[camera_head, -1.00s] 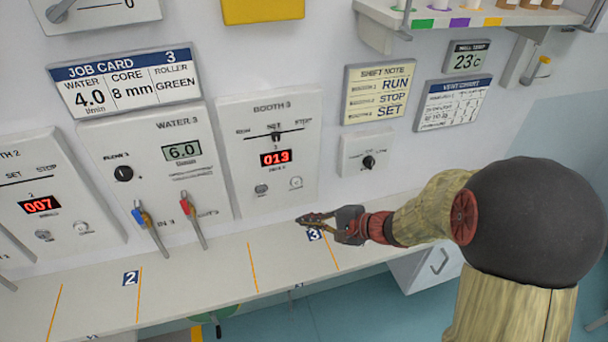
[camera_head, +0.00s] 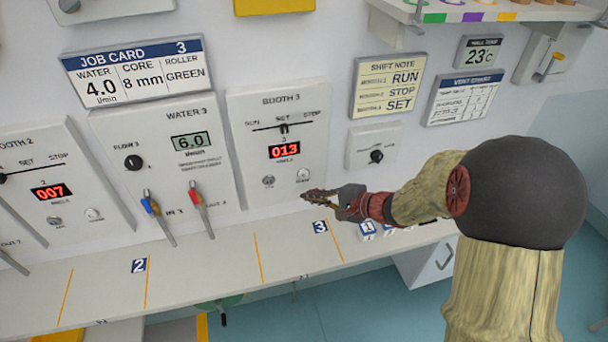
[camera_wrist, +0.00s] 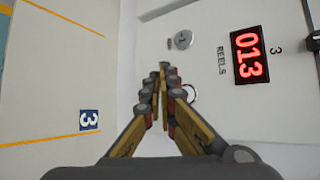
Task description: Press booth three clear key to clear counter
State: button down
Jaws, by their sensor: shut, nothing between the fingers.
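The booth 3 panel (camera_head: 312,105) is on the wall. Its red counter display (camera_head: 284,150) reads 013, and a slider above it points near SET. Below the display are two small round keys, a left one (camera_head: 268,181) and a paler right one (camera_head: 303,174); their labels are too small to read. My gripper (camera_head: 304,195) is shut and empty, just below the right key in the head view. In the wrist view my gripper (camera_wrist: 163,68) points at the panel. One key (camera_wrist: 183,40) is clear of the fingers there; the other (camera_wrist: 190,92) is partly hidden beside them. I cannot tell whether the fingertips touch the panel.
The water 3 panel (camera_head: 165,140) with blue and red levers stands to the left, beyond it booth 2's display (camera_head: 51,191). A small knob box (camera_head: 374,146) is to the right. The shelf (camera_head: 190,275) with numbered marks runs below.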

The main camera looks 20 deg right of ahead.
jog(key=shift+w+b, duration=0.35)
jog(key=shift+w, duration=2.25)
jog(key=shift+w, duration=0.15)
jog(key=shift+w+b, duration=0.25)
jog(key=shift+b, duration=0.2)
jog(key=shift+w+b, duration=0.3)
jog(key=shift+w, duration=0.1)
jog(key=shift+s, duration=0.2)
jog(key=shift+s+b, duration=0.4)
jog(key=shift+s, duration=0.2)
jog(key=shift+s+b, duration=0.65)
jog(key=shift+s, duration=1.9)
